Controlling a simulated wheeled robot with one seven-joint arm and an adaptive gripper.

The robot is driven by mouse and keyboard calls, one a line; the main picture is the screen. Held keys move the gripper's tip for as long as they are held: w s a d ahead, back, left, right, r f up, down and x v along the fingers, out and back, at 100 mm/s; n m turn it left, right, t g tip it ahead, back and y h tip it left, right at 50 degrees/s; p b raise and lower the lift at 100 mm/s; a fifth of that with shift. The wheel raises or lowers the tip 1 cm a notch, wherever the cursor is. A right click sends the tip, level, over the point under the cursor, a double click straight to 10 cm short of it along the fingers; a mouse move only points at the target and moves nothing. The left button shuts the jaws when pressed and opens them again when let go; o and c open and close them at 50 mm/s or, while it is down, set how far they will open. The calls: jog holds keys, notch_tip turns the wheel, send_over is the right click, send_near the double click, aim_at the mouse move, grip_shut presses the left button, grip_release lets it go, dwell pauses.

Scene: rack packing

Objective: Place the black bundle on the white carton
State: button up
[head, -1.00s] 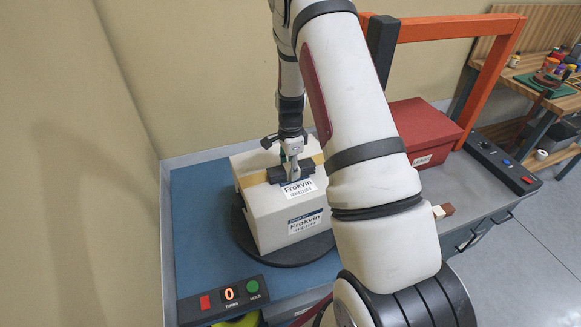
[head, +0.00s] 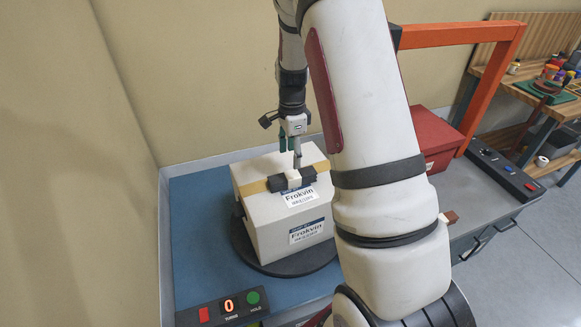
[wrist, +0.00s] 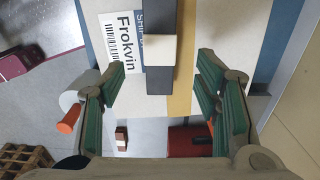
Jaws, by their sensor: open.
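The black bundle (head: 277,184), a dark bar with a white band round its middle, lies on top of the white carton (head: 262,215). It rests near the tan tape strip and the printed label. My gripper (head: 290,152) is just above the bundle, pointing down, with its fingers apart. In the wrist view the bundle (wrist: 158,82) lies between the green-padded fingers of my gripper (wrist: 162,64), with clear space on both sides, touching neither. The carton top (wrist: 205,25) shows behind it.
The carton stands on a round black turntable (head: 300,266) on a blue mat (head: 195,230). A red box (head: 432,135) and an orange frame (head: 480,90) stand right, beyond my arm.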

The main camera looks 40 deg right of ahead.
jog(key=s+a+r+n+t, duration=0.1)
jog(key=s+a+r+n, duration=0.25)
jog(key=r, duration=0.25)
jog(key=s+a+r+n+t, duration=0.1)
jog(key=s+a+r+n, duration=0.2)
jog(key=r, duration=0.4)
jog(key=s+a+r+n, duration=0.2)
jog(key=a+r+n, duration=0.1)
jog(key=a+r, duration=0.25)
jog(key=s+a+r+n+t, duration=0.1)
jog(key=s+a+r+n, duration=0.1)
jog(key=s+a+n, duration=0.2)
jog(key=s+a+r+n+t, duration=0.2)
jog(key=s+n, duration=0.5)
jog(key=s, duration=0.5)
jog(key=shift+a+r+n, duration=0.35)
jog(key=shift+a+r, duration=0.5)
jog(key=shift+a, duration=0.05)
